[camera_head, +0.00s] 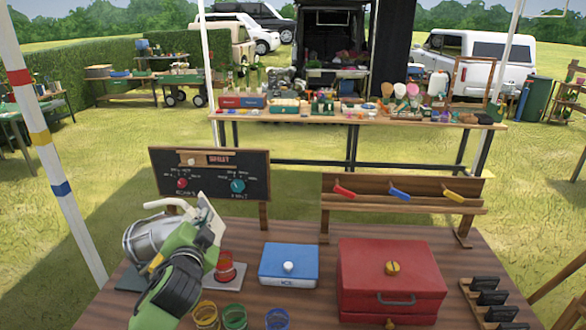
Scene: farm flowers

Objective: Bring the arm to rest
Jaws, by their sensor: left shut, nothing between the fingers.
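My left arm comes in from the lower left, green and black. My left gripper (207,216) is above the left part of the wooden table (320,234), in front of the chalkboard's lower edge. It is shut with nothing seen held in it. A red cup-like object (226,264) sits on a light plate to the right of the arm. My right gripper is not in view.
A blue box (289,265) with a white knob and a red chest (390,278) stand on the table. A chalkboard (211,174) and a rack with colored handles (400,208) stand behind. A black slotted holder (492,299) is at right.

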